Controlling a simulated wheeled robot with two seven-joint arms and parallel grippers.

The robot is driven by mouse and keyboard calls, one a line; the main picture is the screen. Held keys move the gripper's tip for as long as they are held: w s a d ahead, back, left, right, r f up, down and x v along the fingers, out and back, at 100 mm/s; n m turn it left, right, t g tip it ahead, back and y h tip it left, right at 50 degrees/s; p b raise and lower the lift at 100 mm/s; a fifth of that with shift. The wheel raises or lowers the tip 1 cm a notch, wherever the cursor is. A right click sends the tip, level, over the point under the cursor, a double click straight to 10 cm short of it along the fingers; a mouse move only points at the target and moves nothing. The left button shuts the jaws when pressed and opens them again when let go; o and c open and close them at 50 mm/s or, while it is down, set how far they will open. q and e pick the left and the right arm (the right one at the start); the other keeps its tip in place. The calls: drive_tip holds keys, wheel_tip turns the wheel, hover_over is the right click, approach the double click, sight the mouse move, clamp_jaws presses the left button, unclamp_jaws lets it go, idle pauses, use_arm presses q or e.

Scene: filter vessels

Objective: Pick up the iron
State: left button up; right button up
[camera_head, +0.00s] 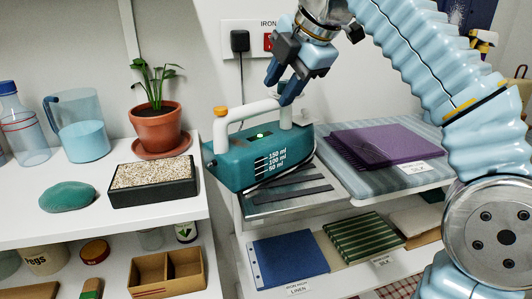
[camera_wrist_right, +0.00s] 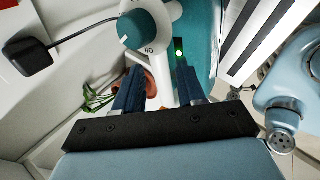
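The iron has a teal body (camera_head: 243,160) with millilitre marks, a small green light and a white handle (camera_head: 250,109) with an orange end. It stands on a metal rest with dark strips (camera_head: 290,194) at the left end of a white shelf. My right gripper (camera_head: 279,92) is open above the right end of the handle, fingers pointing down. In the right wrist view, the white handle (camera_wrist_right: 162,72) shows between the two spread fingers (camera_wrist_right: 158,90). I cannot tell whether the fingertips reach down around it. My left gripper is not in view.
A black plug (camera_head: 240,41) and red switch (camera_head: 268,42) are on the wall. Left are a potted plant (camera_head: 157,127), a tray of grains (camera_head: 152,190), a green lump (camera_head: 67,196) and a jug (camera_head: 78,128). Purple cloth (camera_head: 385,145) lies right; folded fabrics (camera_head: 290,257) lie below.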

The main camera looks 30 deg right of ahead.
sight(270, 101)
drive_tip(key=b+x, duration=0.1)
drive_tip(key=x, duration=0.7)
drive_tip(key=shift+w+a+r+b, duration=0.1)
drive_tip(key=shift+a+b, duration=0.05)
drive_tip(key=shift+b, duration=0.15)
clamp_jaws()
idle(0.8)
drive_tip(key=shift+r, duration=0.15)
